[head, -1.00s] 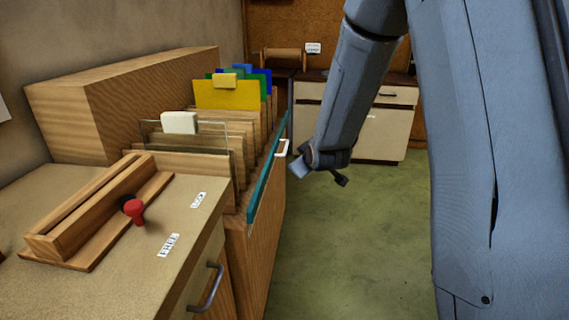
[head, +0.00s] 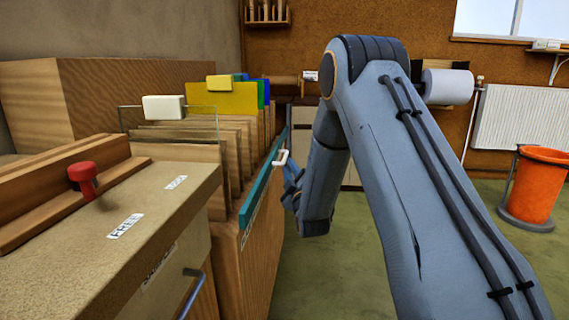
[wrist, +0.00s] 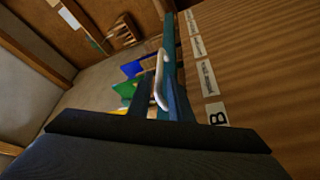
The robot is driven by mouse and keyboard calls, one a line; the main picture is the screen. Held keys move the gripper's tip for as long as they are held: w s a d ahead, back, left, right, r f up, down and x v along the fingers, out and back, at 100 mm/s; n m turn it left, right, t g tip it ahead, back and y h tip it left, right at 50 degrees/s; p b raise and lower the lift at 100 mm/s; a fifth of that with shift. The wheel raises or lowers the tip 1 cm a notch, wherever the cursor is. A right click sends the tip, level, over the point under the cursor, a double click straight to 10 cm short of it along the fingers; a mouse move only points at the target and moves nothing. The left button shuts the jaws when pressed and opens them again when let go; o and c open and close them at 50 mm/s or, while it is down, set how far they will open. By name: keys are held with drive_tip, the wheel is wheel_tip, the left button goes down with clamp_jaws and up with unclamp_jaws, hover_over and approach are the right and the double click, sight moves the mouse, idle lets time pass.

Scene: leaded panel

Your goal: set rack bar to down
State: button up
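The rack bar is a long teal bar (head: 262,190) along the upper right side of the wooden rack, with a white handle (head: 281,158) near its far end. In the wrist view the white handle (wrist: 161,80) stands between the fingers of my gripper (wrist: 160,98), with the teal bar (wrist: 169,38) beyond. The fingers look apart, one on each side of the handle; I see no clear grip on it.
The rack holds a clear sheet with a white tab (head: 164,107) and yellow (head: 222,98), green and blue sheets. A worktop with a red knob (head: 84,174) stands at the left front. An orange bin (head: 535,185) stands on open green floor at right.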

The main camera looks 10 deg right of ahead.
sight(285, 156)
drive_tip(key=b+x, duration=0.1)
drive_tip(key=x, duration=0.6)
drive_tip(key=shift+w, duration=0.3)
drive_tip(key=shift+c, duration=0.5)
clamp_jaws()
